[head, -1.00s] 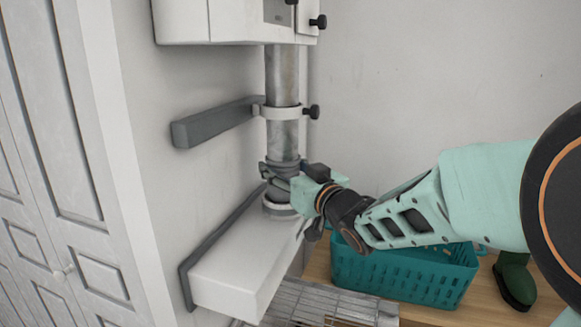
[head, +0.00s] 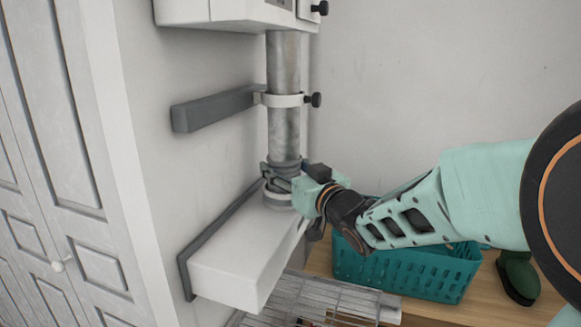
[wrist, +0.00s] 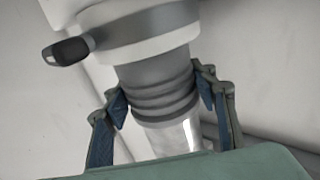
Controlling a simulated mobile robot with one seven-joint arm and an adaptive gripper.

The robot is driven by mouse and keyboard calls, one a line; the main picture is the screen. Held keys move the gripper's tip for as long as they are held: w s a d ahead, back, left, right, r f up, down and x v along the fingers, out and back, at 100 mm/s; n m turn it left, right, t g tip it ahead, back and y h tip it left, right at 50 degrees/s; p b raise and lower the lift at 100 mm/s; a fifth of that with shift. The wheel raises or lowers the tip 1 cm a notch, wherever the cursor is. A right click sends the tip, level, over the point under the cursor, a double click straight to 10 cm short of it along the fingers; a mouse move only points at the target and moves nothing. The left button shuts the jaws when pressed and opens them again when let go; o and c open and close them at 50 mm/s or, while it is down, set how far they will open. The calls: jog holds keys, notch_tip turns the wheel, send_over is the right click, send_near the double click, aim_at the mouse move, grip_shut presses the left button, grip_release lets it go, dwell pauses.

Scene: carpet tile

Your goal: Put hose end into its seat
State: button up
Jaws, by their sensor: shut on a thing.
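The hose end is a grey ribbed cuff (wrist: 160,92) at the lower end of the upright metal hose (head: 284,130). My gripper (head: 284,180) is shut on the hose end, one finger on each side of the ribs in the wrist view (wrist: 163,98). The seat looks like the pale collar (wrist: 133,38) with a black knob (wrist: 67,50), in line with the cuff. In the head view its ring (head: 278,199) sits on the white lower box. The cuff meets the collar with no clear gap; how deep it goes in cannot be told.
A white cabinet (head: 236,12) hangs above, and a clamp ring with a black knob (head: 316,99) holds the hose midway on a grey bracket (head: 210,112). The white lower box (head: 235,262) is close below. A wire rack (head: 325,300), teal basket (head: 405,275) and green boot (head: 516,278) stand lower right.

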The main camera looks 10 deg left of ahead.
jog(key=shift+f+b, duration=0.55)
jog(key=shift+f, duration=0.15)
jog(key=o, duration=1.4)
jog(key=shift+c, duration=0.2)
jog(key=shift+s, duration=0.1)
jog(key=v, duration=0.7)
jog(key=shift+s+d, duration=0.15)
jog(key=shift+r, duration=0.1)
